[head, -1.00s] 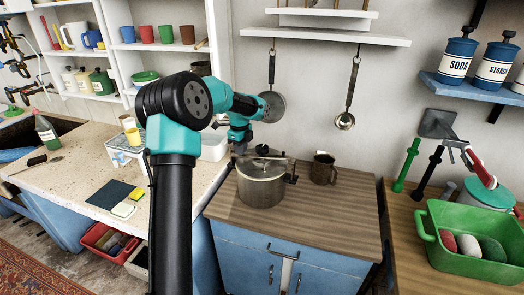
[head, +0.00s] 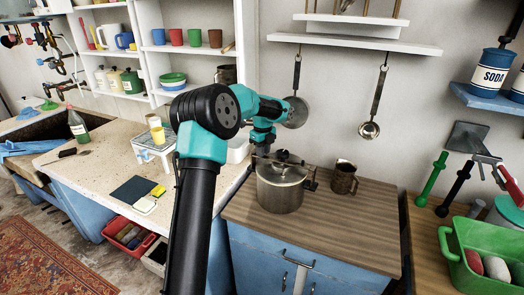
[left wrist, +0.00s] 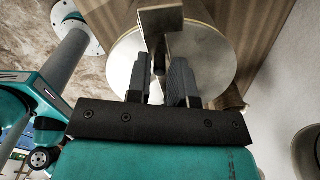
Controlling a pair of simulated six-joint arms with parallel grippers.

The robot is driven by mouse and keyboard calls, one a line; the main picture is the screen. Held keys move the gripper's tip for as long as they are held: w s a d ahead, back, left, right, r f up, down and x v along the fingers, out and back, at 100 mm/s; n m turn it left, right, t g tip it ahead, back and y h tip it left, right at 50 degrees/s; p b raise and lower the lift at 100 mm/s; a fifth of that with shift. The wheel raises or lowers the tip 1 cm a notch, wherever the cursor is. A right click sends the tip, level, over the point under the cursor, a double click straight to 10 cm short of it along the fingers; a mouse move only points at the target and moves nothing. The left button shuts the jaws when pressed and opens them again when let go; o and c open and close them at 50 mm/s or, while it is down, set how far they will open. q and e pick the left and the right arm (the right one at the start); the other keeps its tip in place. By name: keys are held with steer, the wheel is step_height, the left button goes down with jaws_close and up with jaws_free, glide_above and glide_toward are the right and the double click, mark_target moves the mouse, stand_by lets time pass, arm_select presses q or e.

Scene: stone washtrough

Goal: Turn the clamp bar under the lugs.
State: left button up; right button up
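A metal pot (head: 281,190) with a lid (head: 288,172) stands upright on the wooden counter. The clamp bar (head: 274,158) lies across the lid's top; its left end is at my left gripper (head: 260,151). A dark lug or bracket (head: 311,181) shows at the pot's right side. In the left wrist view, my left gripper's fingers (left wrist: 159,80) point at the pale round lid (left wrist: 215,65), and a light bar-like piece (left wrist: 160,20) shows beyond and between them. The fingers stand a little apart; whether they press on the bar is unclear. The right gripper is not in view.
A ladle (head: 370,130) and a round pan (head: 295,112) hang on the wall behind. A green tub (head: 480,275) is at the right. The counter's front (head: 330,225) is clear.

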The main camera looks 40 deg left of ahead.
arm_select(q)
steer(key=shift+o, duration=1.3)
step_height(320, 180, up, 17)
steer(key=shift+r, duration=0.2)
